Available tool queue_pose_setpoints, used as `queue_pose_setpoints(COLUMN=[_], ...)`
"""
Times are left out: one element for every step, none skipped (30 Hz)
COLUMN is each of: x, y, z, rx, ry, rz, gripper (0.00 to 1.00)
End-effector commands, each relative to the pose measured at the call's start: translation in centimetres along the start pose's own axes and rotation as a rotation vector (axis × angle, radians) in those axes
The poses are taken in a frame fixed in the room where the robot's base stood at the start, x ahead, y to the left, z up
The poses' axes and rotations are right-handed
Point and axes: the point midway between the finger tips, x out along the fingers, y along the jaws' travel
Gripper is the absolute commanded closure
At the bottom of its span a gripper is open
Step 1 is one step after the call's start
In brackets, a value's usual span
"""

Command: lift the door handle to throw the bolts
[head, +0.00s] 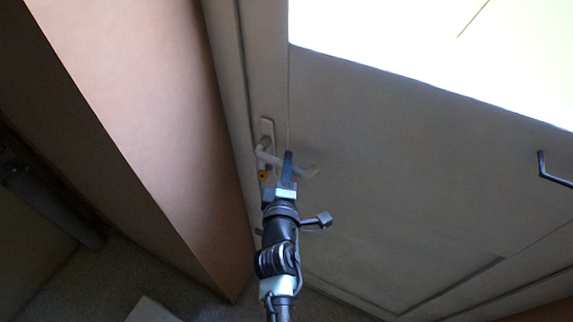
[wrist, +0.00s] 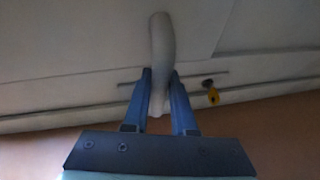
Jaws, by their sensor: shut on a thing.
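The pale door handle (head: 297,167) is a lever on a backplate (head: 266,130) near the left edge of the grey door (head: 390,170). In the head view the lever points right and slants slightly down. My gripper (head: 288,158) is at the lever, partly covering its middle. In the wrist view the handle (wrist: 161,45) runs down between the two fingers of my gripper (wrist: 159,85), which are shut on it from both sides. A yellow key or tag (head: 264,174) hangs at the lock below the lever; it also shows in the wrist view (wrist: 213,96).
A tan wall (head: 150,100) stands close on the left of the door. A dark bracket-like handle (head: 552,172) sits at the far right. A bright glazed area (head: 430,50) fills the upper right. Speckled floor (head: 110,275) shows at the lower left.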

Motion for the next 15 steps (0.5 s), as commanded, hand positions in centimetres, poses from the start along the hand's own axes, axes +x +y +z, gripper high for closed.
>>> queue_pose_setpoints(x=[0.0,0.0,0.0,0.0,0.0,-0.1,-0.1,-0.1,-0.1,-0.1,-0.1,-0.2,-0.2,-0.2,-0.3], y=[-0.1,-0.1,0.0,0.0,0.0,0.1,0.2,0.3,0.5,0.6,0.8,1.0,1.2,1.4,1.6], z=[0.0,0.0,0.0,0.0,0.0,-0.1,-0.1,-0.1,-0.1,-0.1,-0.1,-0.2,-0.2,-0.3,-0.3], rx=[0.0,0.0,-0.001,-0.002,-0.004,-0.008,-0.012,-0.018,-0.028,-0.036,-0.047,-0.065,-0.08,-0.095,-0.119], ry=[0.0,0.001,0.0,0.0,0.0,-0.001,-0.002,-0.003,-0.006,-0.008,-0.01,-0.013,-0.016,-0.019,-0.024], rz=[-0.001,-0.001,-0.001,-0.002,-0.003,-0.004,-0.006,-0.009,-0.013,-0.017,-0.022,-0.029,-0.035,-0.041,-0.051], gripper=[1.0,1.0,1.0,1.0,1.0,1.0,1.0,1.0,1.0,1.0,1.0,1.0,1.0,1.0,1.0])
